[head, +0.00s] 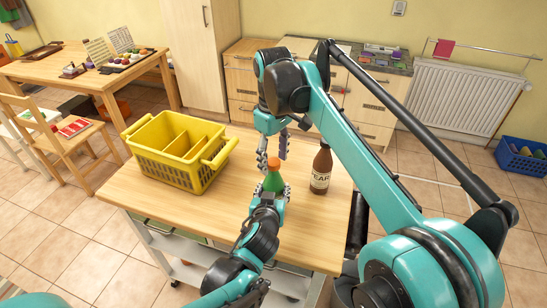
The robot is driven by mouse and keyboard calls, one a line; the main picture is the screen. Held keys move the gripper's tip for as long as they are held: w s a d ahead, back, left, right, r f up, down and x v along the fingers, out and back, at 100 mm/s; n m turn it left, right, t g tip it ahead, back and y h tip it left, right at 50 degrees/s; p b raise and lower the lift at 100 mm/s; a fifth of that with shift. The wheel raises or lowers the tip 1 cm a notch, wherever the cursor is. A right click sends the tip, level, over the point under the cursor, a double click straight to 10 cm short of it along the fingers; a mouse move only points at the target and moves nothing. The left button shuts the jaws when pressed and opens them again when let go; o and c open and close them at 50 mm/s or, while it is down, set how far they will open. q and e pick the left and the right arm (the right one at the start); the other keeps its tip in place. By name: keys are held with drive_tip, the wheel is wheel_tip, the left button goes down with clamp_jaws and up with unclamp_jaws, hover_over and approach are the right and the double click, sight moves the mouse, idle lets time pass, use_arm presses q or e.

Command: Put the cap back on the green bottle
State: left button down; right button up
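The green bottle (273,183) stands upright near the middle of the wooden table, with an orange-red cap (273,164) seated at its top. How tightly the cap sits cannot be told. My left gripper (274,192) reaches in from the front, its fingers closed around the green bottle, whose lower part is hidden by my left arm. My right gripper (273,158) points down from above the bottle. Its two fingers are spread apart, one on each side just above the cap, with a visible gap between them.
A brown labelled bottle (321,169) stands on the table (165,207) just right of the green one. A yellow divided basket (180,150) stands at the table's back left. The table's front left is clear.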

wheel_tip(320, 180, up, 12)
idle(0.6)
use_arm(q)
drive_tip(key=c, duration=0.6)
unclamp_jaws()
drive_tip(key=v, duration=1.2)
drive_tip(key=shift+f, duration=0.15)
